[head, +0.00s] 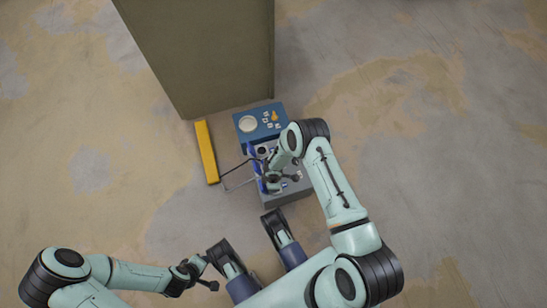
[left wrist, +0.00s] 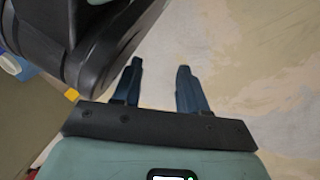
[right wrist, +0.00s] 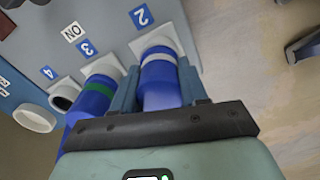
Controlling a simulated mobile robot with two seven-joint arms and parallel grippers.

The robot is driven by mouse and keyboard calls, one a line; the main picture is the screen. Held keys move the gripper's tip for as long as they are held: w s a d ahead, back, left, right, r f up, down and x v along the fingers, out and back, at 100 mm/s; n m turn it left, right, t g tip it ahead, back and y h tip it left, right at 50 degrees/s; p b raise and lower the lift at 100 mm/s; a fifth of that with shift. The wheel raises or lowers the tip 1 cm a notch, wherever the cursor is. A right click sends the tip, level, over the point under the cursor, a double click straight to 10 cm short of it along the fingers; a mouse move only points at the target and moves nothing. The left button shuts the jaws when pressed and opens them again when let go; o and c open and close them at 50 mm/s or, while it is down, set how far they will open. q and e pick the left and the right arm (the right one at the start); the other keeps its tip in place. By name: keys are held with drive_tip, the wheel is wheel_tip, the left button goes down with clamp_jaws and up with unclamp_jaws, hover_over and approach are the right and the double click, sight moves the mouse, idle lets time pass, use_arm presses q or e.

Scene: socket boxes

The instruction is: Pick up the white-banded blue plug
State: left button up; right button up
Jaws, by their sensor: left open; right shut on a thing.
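The white-banded blue plug (right wrist: 160,75) sits at the socket marked 2 on the grey socket box (right wrist: 110,22). My right gripper (right wrist: 159,78) is shut on this plug, one finger on each side of its body. Beside it, a green-banded blue plug (right wrist: 95,98) sits at the socket marked 3. In the head view my right gripper (head: 271,178) is at the left side of the grey box (head: 292,196), and the plug is too small to make out clearly. My left gripper (left wrist: 160,78) is open and empty, away from the box over bare floor.
A blue panel (head: 246,137) adjoins the grey box. A yellow bar (head: 207,152) and a tall olive cabinet (head: 205,55) stand close by. Floor to the right is free.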

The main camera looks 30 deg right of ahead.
drive_tip(key=shift+r, duration=0.15)
use_arm(q)
drive_tip(key=w+d+r+t+p, duration=0.1)
drive_tip(key=w+r+t+p, duration=0.15)
drive_tip(key=w+r, duration=0.3)
use_arm(e)
wheel_tip(320, 180, up, 9)
drive_tip(key=shift+w+r+p, duration=0.1)
drive_tip(key=shift+p, duration=0.25)
use_arm(q)
drive_tip(key=s+d+r+g+p, duration=0.2)
drive_tip(key=s, duration=0.3)
drive_tip(key=shift+s+d+r+m+h, duration=0.2)
drive_tip(key=shift+s+d+m+h, duration=0.1)
drive_tip(key=shift+h, duration=0.1)
use_arm(e)
wheel_tip(320, 180, up, 11)
drive_tip(key=shift+f, duration=0.2)
use_arm(q)
drive_tip(key=shift+w, duration=0.1)
use_arm(e)
drive_tip(key=shift+d, duration=0.1)
